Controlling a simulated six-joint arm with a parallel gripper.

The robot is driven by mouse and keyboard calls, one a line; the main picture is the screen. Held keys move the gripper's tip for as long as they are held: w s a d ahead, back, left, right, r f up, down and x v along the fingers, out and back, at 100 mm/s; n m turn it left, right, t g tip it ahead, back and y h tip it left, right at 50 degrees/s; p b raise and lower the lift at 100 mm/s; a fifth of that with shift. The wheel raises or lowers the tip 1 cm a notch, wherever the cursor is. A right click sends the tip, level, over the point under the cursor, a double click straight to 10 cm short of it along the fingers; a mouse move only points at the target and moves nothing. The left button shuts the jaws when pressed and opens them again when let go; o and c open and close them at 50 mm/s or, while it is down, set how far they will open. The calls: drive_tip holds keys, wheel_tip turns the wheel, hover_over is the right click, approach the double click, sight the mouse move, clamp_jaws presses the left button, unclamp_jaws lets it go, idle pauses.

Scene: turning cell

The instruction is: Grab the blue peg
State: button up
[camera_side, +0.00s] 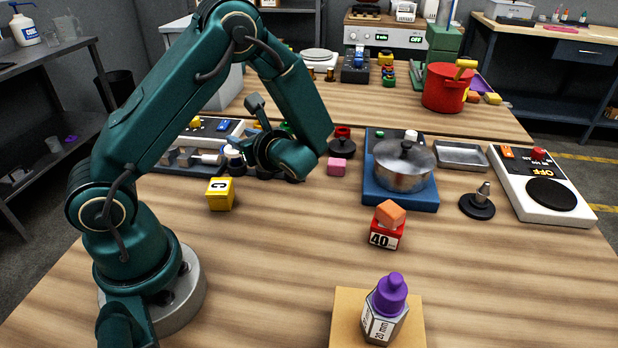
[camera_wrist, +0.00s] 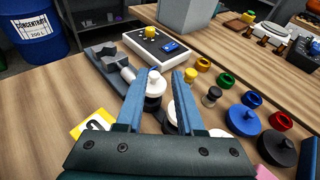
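In the wrist view a round blue piece with a raised knob (camera_wrist: 242,120) stands right of my gripper, in a row of coloured pieces; it is the likeliest blue peg, though its shape is not clear. A small blue ring (camera_wrist: 252,98) sits just behind it. My gripper (camera_wrist: 168,74) is open, its two blue fingers apart, with nothing clamped between them. A white bottle-like piece (camera_wrist: 155,82) shows close by the left finger; I cannot tell whether they touch. In the side view my gripper is largely hidden by my wrist, and I cannot make out the blue piece.
Yellow, green and red rings (camera_wrist: 282,121) and black pieces share the row. A yellow cube (camera_side: 220,194), a pink cube (camera_side: 337,167), a pot (camera_side: 404,167) on a blue plate, a red block (camera_side: 386,236) and a purple-capped bottle (camera_side: 390,298) stand around.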

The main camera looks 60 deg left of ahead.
sight(236, 160)
drive_tip(key=shift+s+f+m, duration=0.3)
drive_tip(key=shift+f, duration=0.45)
drive_tip(key=shift+x, duration=2.5)
clamp_jaws()
